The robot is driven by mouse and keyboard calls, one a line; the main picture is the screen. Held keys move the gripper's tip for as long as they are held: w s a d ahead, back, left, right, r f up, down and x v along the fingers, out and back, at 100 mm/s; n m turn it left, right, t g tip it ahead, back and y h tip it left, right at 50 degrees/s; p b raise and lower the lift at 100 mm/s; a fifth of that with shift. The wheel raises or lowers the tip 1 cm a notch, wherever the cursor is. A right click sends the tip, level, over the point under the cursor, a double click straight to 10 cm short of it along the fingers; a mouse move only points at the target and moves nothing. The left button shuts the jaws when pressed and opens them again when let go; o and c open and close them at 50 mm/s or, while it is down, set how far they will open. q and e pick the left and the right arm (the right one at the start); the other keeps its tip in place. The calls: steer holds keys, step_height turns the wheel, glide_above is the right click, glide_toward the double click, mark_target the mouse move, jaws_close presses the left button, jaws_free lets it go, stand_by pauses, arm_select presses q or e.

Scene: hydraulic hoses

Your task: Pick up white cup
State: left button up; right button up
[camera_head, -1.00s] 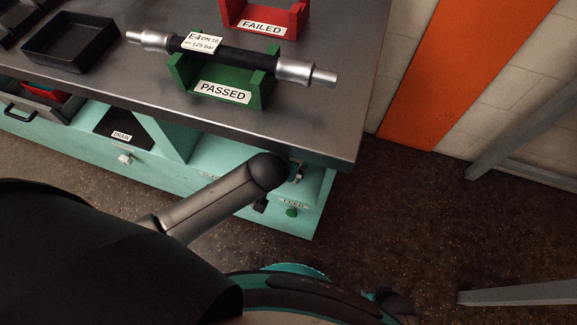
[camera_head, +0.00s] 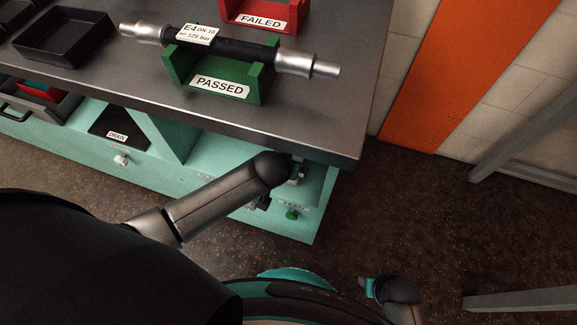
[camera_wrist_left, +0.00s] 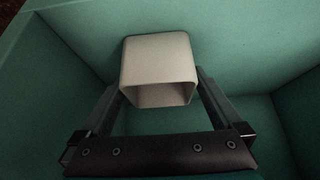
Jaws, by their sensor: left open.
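The white cup (camera_wrist_left: 160,60) is a square, open-ended pale piece in the left wrist view. It is inside a teal compartment, against the wall. My left gripper (camera_wrist_left: 160,85) is open, with one finger on each side of the cup. I cannot tell whether the fingers touch it. In the head view my left arm reaches toward the teal cabinet under the bench; its gripper and the cup cannot be made out there. My right gripper is not in view.
The teal compartment walls (camera_wrist_left: 255,45) stand close around my left gripper. Above is the grey bench top (camera_head: 320,125). A hose (camera_head: 245,48) lies across the green PASSED holder (camera_head: 178,78).

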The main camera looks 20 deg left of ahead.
arm_select(q)
steer(key=shift+c, duration=0.3)
steer(key=c, duration=1)
steer(key=shift+r, duration=0.15)
